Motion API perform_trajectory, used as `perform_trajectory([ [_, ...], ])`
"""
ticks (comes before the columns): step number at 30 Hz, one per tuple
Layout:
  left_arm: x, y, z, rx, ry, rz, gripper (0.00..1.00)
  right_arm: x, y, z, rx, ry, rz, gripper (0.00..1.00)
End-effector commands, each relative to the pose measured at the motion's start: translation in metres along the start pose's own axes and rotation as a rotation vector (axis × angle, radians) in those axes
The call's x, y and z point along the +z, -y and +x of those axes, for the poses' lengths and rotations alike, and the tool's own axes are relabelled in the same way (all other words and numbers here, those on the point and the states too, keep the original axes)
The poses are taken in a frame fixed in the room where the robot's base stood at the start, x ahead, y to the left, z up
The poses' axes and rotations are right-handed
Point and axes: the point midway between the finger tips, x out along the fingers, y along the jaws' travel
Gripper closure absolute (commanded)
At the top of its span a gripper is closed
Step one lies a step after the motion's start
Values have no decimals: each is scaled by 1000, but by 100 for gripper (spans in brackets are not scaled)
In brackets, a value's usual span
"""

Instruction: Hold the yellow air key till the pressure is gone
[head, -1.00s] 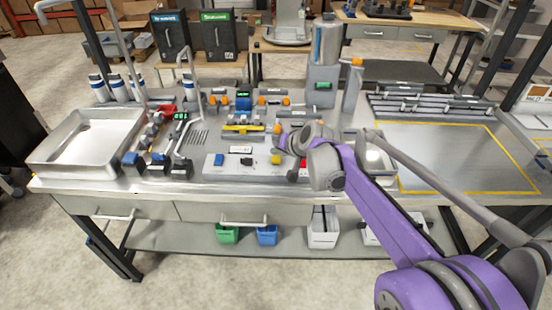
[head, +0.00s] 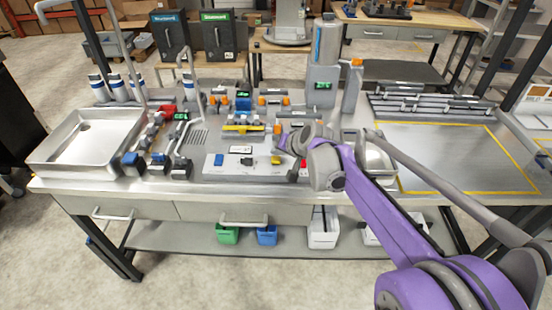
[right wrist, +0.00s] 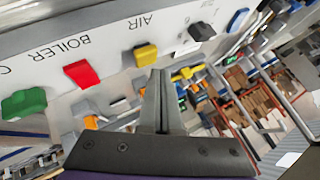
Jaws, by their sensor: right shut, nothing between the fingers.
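The yellow air key (head: 275,160) sits on the pale control panel (head: 232,171) at the bench's front edge. In the right wrist view the yellow key (right wrist: 146,54) sits beside the word AIR. My right gripper (head: 281,146) is at the yellow key, with its wrist over the right part of the panel. In the right wrist view its fingertips (right wrist: 160,74) are together and empty, right at the key's near edge. I cannot tell whether they press it. My left gripper is not in view.
Beside the yellow key are a red key (right wrist: 81,74) marked BOILER and a black knob (right wrist: 201,31). A green key (right wrist: 24,103) and a blue key (right wrist: 237,20) lie further out. A steel tray (head: 85,140) stands left. A tall dispenser (head: 325,60) with a green display stands behind.

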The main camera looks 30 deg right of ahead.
Motion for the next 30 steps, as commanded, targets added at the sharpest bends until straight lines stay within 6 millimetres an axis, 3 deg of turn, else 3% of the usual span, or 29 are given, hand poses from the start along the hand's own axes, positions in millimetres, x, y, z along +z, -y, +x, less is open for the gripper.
perform_trajectory([
  [30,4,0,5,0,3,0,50,6,-6,8,0,0,0,100],
])
